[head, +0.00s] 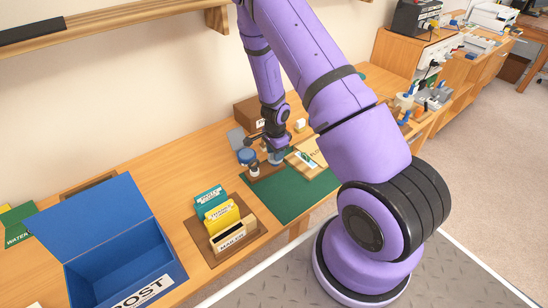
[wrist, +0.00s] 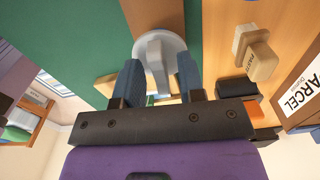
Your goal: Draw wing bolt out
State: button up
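The wing bolt is a grey round piece with a raised upright wing (wrist: 154,58), seen in the wrist view between my two blue fingertips. My gripper (wrist: 160,82) is open, with one finger on each side of the wing. A gap shows beside the right finger; whether the left finger touches it I cannot tell. The lower part of the bolt is hidden.
A wooden stamp-like block (wrist: 256,55) and a parcel box (wrist: 303,97) show at right in the wrist view. A card holder (head: 233,237) and an open blue box (head: 120,262) stand farther left.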

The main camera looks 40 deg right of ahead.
grip_shut()
jog(key=shift+r, duration=0.75)
dwell(0.5)
jog(key=shift+r, duration=1.35)
